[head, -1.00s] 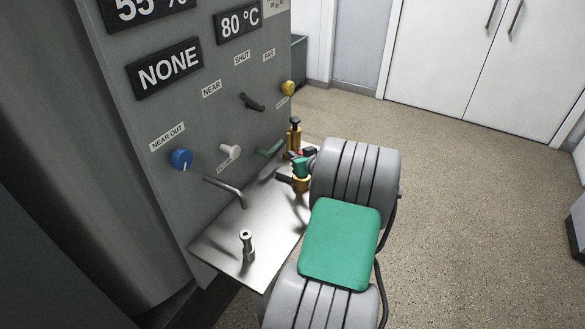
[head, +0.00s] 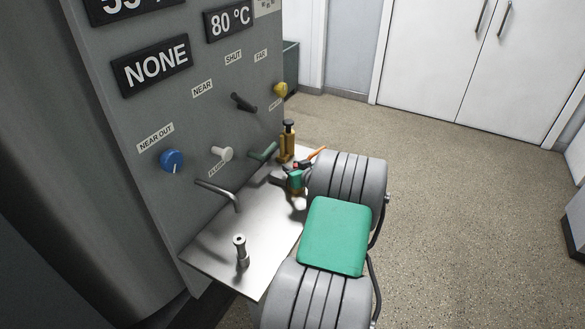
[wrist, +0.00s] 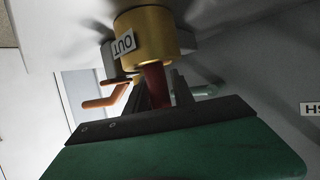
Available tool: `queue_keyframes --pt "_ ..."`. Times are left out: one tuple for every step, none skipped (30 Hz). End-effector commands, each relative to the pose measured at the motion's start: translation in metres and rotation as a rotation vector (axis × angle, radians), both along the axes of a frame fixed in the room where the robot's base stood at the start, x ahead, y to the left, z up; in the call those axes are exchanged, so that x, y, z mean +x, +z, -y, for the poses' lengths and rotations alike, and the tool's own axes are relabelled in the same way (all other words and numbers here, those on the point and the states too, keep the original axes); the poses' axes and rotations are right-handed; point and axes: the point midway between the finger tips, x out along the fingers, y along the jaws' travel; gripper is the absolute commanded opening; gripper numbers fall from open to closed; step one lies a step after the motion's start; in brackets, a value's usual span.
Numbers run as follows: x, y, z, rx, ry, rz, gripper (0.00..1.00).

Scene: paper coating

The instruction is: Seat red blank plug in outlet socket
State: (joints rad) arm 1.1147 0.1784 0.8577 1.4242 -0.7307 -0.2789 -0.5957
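The red blank plug (wrist: 154,84) is in the wrist view, upright in the picture between the dark fingers of my gripper (wrist: 160,95). My gripper appears shut on it. The brass outlet socket (wrist: 148,52), labelled OUT, is right at the plug's far end. Its rim overlaps the plug's end in the picture, so I cannot tell whether the plug is inside, touching or just short of it. In the head view my gripper (head: 298,168) is beyond my grey arm, at the far end of the metal shelf, with a small red spot showing. The arm hides much of this area.
A brass fitting with a black top (head: 287,142) stands at the shelf's far end. A bent grey pipe (head: 222,193) and a short metal post (head: 241,250) are nearer on the shelf (head: 215,258). Panel handles, including a green one (head: 264,152), project close by. An orange handle (wrist: 103,97) shows in the wrist view.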

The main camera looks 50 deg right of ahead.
Motion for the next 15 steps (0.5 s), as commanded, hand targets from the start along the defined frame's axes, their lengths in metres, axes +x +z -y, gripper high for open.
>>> queue_keyframes --pt "0.0 0.0002 0.0 0.0 0.0 0.0 0.34" --pt "0.0 0.0002 0.0 0.0 0.0 0.0 0.37" --pt "0.0 0.0002 0.0 0.0 0.0 0.0 0.4" --pt "0.0 0.0002 0.0 0.0 0.0 0.0 0.41" --pt "0.0 0.0002 0.0 0.0 0.0 0.0 0.41" --pt "0.0 0.0002 -0.0001 0.0 0.0 0.0 0.41" --pt "0.0 0.0002 -0.0001 0.0 0.0 0.0 0.41" --pt "0.0 0.0002 -0.0001 0.0 0.0 0.0 0.41" --pt "0.0 0.0002 -0.0001 0.0 0.0 0.0 0.41" --pt "0.0 0.0004 -0.0001 0.0 0.0 0.0 0.41" --pt "0.0 0.0013 0.0 0.0 0.0 0.0 0.41" --pt "0.0 0.0035 0.0 0.0 0.0 0.0 0.41" --pt "0.0 0.0061 0.0 0.0 0.0 0.0 0.41" --pt "-0.0026 0.0059 -0.0003 0.0 -0.001 0.0 0.41" --pt "-0.0086 0.0066 -0.0017 -0.001 -0.003 0.0 0.41"
